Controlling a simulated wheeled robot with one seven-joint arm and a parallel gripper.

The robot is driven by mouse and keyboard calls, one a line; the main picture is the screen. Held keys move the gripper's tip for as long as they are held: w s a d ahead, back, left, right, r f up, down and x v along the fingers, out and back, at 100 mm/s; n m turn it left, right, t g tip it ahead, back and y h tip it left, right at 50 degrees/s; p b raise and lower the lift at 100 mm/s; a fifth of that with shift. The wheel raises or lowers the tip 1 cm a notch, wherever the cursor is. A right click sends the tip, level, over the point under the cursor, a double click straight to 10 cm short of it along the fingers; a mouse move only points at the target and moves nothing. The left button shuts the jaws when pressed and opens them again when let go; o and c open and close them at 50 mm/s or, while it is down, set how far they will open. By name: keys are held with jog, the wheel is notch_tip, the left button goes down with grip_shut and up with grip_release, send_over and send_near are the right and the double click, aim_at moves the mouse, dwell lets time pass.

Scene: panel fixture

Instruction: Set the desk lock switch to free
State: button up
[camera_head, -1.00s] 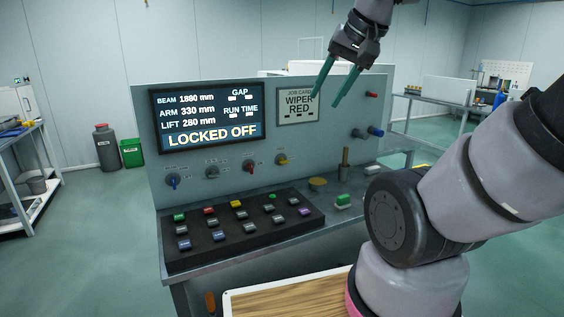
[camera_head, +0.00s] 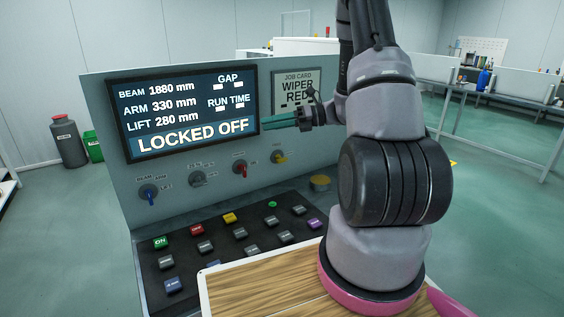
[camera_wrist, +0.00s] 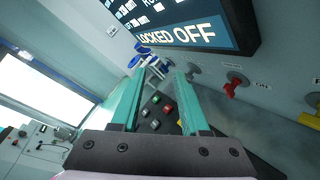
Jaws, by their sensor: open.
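The control desk's upright panel (camera_head: 108,120) carries a row of turn knobs below a screen (camera_head: 185,112) that reads LOCKED OFF. The knobs are blue (camera_head: 149,194), grey (camera_head: 197,179), red (camera_head: 240,168) and yellow (camera_head: 279,157). Their small labels are too blurred to tell which one is the desk lock switch. In the wrist view the red knob (camera_wrist: 236,84) and yellow knob (camera_wrist: 311,119) are right of the fingers. My gripper (camera_head: 275,124) has teal fingers, open and empty, in front of the panel near the screen's lower right corner, above the knobs. It also shows in the wrist view (camera_wrist: 166,82).
A black button block (camera_head: 190,245) with several coloured keys lies on the desk below the knobs. A yellow round button (camera_head: 319,182) is to its right. A wood-topped tray (camera_head: 265,290) is in front. My arm hides the panel's right part.

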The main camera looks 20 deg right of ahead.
jog(key=w+d+f+m+t+h, duration=0.1)
jog(key=w+d+f+m+t, duration=0.1)
jog(key=d+f+m+t, duration=0.25)
jog(key=w+d+f+m+t+h, duration=0.1)
jog(key=w+d+f+m+t, duration=0.1)
jog(key=d+f+m, duration=0.35)
jog(key=m+t+h, duration=0.3)
jog(key=m+t, duration=0.1)
jog(key=m, duration=0.3)
send_near(284, 161)
jog(key=shift+g, duration=0.25)
jog(key=x, duration=1)
jog(key=shift+w+a+r, duration=0.15)
jog(key=shift+w, duration=0.25)
grip_shut()
